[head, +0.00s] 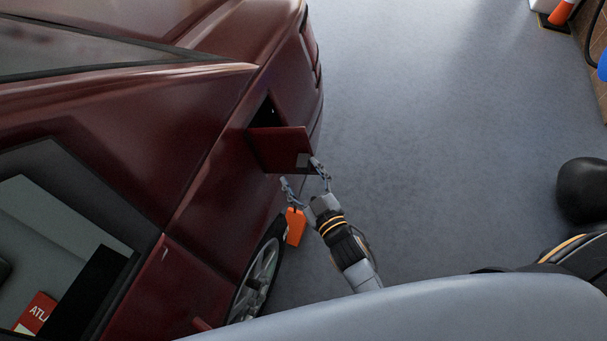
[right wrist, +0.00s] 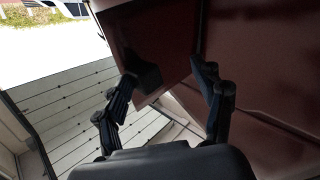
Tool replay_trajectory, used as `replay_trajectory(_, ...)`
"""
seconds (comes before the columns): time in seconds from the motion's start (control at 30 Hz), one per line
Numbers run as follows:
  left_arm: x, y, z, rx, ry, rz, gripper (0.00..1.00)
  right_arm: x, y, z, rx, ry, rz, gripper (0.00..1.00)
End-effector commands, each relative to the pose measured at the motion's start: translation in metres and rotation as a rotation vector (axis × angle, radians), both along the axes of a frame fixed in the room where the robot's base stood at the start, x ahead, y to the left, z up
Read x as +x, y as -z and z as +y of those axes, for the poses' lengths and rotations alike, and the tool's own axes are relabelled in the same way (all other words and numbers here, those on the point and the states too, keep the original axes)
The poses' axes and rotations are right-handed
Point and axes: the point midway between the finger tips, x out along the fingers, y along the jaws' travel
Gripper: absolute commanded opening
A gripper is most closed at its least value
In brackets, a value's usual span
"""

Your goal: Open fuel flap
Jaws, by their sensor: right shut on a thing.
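The fuel flap (head: 278,146) of the dark red car (head: 215,165) stands swung out from the body, with a dark opening (head: 262,112) behind it. A small grey pad (head: 302,160) sits near the flap's outer corner. In the right wrist view the flap (right wrist: 165,45) shows between and beyond the fingers of the gripper (right wrist: 170,92), one finger by a dark pad (right wrist: 147,77). The exact contact is hard to see. My left gripper is not in view.
An orange block (head: 296,226) shows just below the gripper, near the car's wheel (head: 258,278). The grey floor (head: 430,120) right of the car is clear. An orange cone (head: 562,12) stands at the far upper right.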

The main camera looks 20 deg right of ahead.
Motion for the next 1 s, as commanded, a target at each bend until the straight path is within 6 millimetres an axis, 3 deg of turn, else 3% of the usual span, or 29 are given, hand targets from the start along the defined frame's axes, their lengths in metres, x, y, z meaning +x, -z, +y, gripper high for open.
replay_trajectory(0.03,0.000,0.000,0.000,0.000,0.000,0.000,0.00,0.001,-0.005,0.007,0.002,-0.011,-0.014,0.51)
replay_trajectory(0.57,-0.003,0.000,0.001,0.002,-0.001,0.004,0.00,-0.001,-0.007,0.006,0.002,-0.012,-0.018,0.51)
replay_trajectory(0.77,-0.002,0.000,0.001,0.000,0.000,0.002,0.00,-0.029,-0.005,-0.002,0.001,-0.010,-0.013,0.51)
replay_trajectory(1.0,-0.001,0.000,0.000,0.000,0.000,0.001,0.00,-0.080,-0.003,-0.016,0.002,-0.004,-0.005,0.51)
